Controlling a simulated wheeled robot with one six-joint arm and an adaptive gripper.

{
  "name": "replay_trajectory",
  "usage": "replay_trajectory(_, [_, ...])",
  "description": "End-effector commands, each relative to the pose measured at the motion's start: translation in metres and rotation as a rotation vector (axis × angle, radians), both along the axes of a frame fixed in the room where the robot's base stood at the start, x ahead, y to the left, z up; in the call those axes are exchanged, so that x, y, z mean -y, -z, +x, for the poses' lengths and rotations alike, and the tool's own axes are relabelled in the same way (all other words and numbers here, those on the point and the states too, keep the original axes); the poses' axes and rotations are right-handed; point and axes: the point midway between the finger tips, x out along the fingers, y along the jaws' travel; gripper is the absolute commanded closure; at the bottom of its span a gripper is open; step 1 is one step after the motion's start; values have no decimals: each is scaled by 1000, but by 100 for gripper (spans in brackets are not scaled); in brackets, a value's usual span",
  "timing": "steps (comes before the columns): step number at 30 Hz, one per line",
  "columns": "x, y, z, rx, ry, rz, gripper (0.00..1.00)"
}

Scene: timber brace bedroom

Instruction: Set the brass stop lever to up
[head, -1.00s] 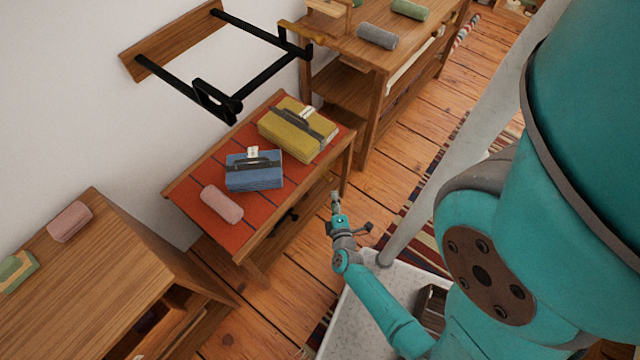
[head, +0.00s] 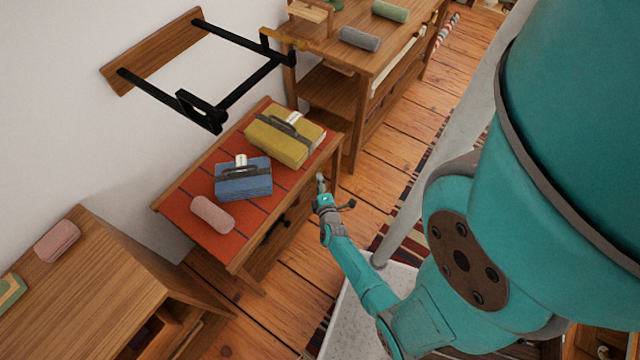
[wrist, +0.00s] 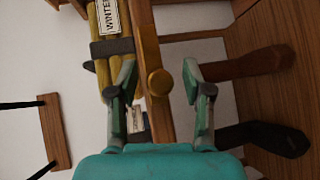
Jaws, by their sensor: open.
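A brass-coloured lever (head: 285,39) sits at the far right corner of a black wall-mounted frame (head: 250,88). It lies roughly level across the picture, with one end bent. My gripper (head: 321,182) is beside the right edge of the low red-topped table, lower in the picture than the lever and apart from it. In the wrist view my gripper (wrist: 160,76) has its two fingers spread. A round golden knob (wrist: 158,83) shows between them, in front of a wooden rail; I cannot tell whether it belongs to the lever. Nothing is visibly gripped.
The red-topped table (head: 180,208) holds a yellow bundle (head: 283,137), a blue bundle (head: 243,181) and a pink roll (head: 212,214). A taller wooden table (head: 355,62) stands behind, and a wooden cabinet (head: 80,270) at front left.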

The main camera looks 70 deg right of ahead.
Motion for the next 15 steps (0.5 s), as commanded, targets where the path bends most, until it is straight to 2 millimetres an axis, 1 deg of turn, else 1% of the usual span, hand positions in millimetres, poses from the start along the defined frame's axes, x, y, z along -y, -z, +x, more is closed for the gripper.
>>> replay_trajectory(3, [0,0,0,0,0,0,50])
replay_trajectory(4, [0,0,0,0,0,0,55])
replay_trajectory(5, [0,0,0,0,0,0,62])
replay_trajectory(6, [0,0,0,0,0,0,72])
replay_trajectory(8, [0,0,0,0,0,0,88])
replay_trajectory(9, [0,0,0,0,0,0,98])
replay_trajectory(10, [0,0,0,0,0,0,100])
replay_trajectory(15, [0,0,0,-1,0,1,100])
